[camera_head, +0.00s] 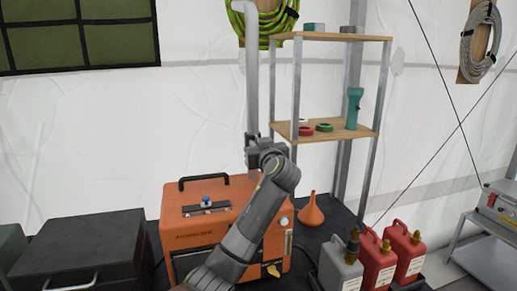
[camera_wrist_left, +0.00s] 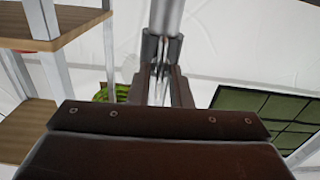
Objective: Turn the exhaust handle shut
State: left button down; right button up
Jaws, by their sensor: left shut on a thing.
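The grey exhaust pipe (camera_head: 251,75) rises upright behind the orange heater (camera_head: 205,225) in the head view. Its lower part is hidden behind my arm. My left gripper (camera_head: 256,148) is at the pipe, above the back of the heater. In the left wrist view the pipe (camera_wrist_left: 166,16) comes down to my left gripper's fingers (camera_wrist_left: 160,75). They are shut on a thin bright metal piece, the exhaust handle (camera_wrist_left: 160,92), which is mostly hidden by the fingers. How far the handle is turned cannot be told. My right gripper is not in view.
An open shelf (camera_head: 330,133) with a teal flashlight (camera_head: 353,107) and tape rolls stands just right of the pipe. An orange funnel (camera_head: 311,212), a grey can (camera_head: 341,264) and red cans (camera_head: 407,250) are at the right. A dark case (camera_head: 82,246) is at the left.

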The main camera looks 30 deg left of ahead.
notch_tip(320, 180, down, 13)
jog(key=b, duration=1.2)
pick_arm(q)
jog(key=shift+s+a+f+n+b, duration=0.15)
jog(key=shift+n+b, duration=1.25)
jog(key=shift+n, duration=1.55)
jog(key=shift+f+n+b, duration=0.2)
jog(key=shift+n+b, duration=1.2)
jog(key=shift+n, duration=1.5)
jog(key=shift+s+a+f+n+b, duration=0.15)
jog(key=shift+n+b, duration=1.25)
jog(key=shift+n, duration=1.55)
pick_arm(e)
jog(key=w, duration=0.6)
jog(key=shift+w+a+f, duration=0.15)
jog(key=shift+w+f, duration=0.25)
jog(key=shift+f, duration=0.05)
pick_arm(q)
jog(key=shift+d, duration=0.15)
jog(key=c, duration=1.6)
grip_release()
jog(key=shift+o, duration=0.2)
jog(key=shift+r, duration=0.1)
